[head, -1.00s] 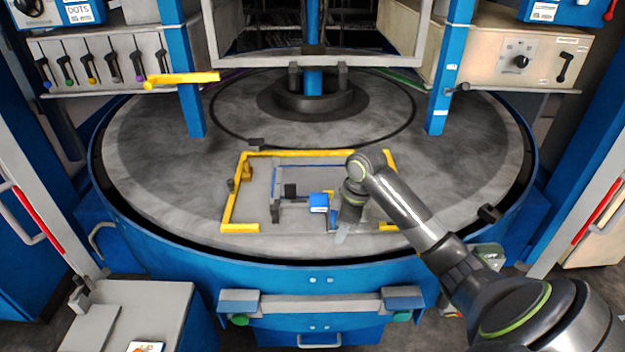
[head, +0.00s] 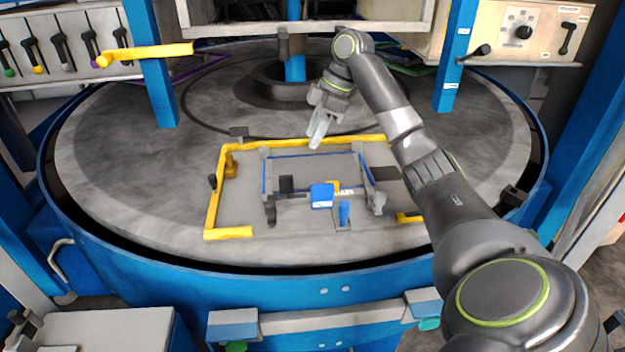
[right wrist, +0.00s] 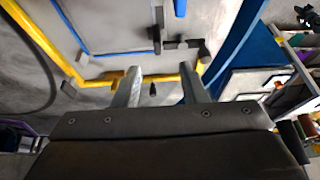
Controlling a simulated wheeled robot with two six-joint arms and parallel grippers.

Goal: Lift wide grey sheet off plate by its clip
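A grey plate (head: 235,205) lies on the round table inside a yellow angled border. On it is a wide grey area edged with thin blue lines, seemingly the sheet (head: 315,170). A small black block (head: 286,184) and a blue block with a white label (head: 321,197) sit along its near side; I cannot tell which is the clip. My right gripper (head: 318,130) is above the far yellow bar, apart from the blocks. In the right wrist view its two fingers (right wrist: 161,88) are spread with nothing held between them. My left gripper is not in view.
Grey brackets (head: 377,200) stand at the sheet's sides. A blue post (head: 148,65) and a yellow lever (head: 145,52) rise at left. The table's left side is clear.

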